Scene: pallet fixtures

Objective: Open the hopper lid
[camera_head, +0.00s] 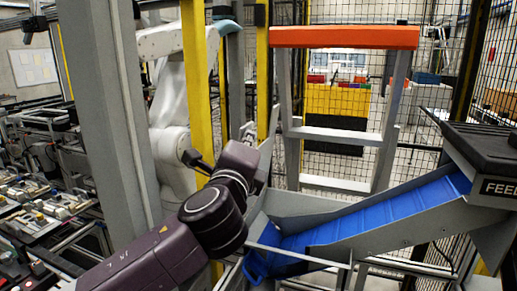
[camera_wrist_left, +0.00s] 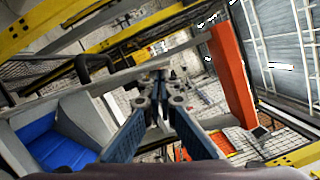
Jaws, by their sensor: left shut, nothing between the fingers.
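My left arm reaches in from the lower left and ends near the picture's middle, well left of the hopper. Its gripper fingers are mostly hidden behind the wrist there. In the left wrist view my left gripper (camera_wrist_left: 157,88) is shut and empty. My right gripper is not in view.
A blue chute (camera_head: 390,217) slopes down left from the hopper; blue also shows in the left wrist view (camera_wrist_left: 55,150). A grey frame with an orange top bar (camera_head: 345,37) stands behind. A black handle-like bar (camera_wrist_left: 93,64) shows left of my fingers.

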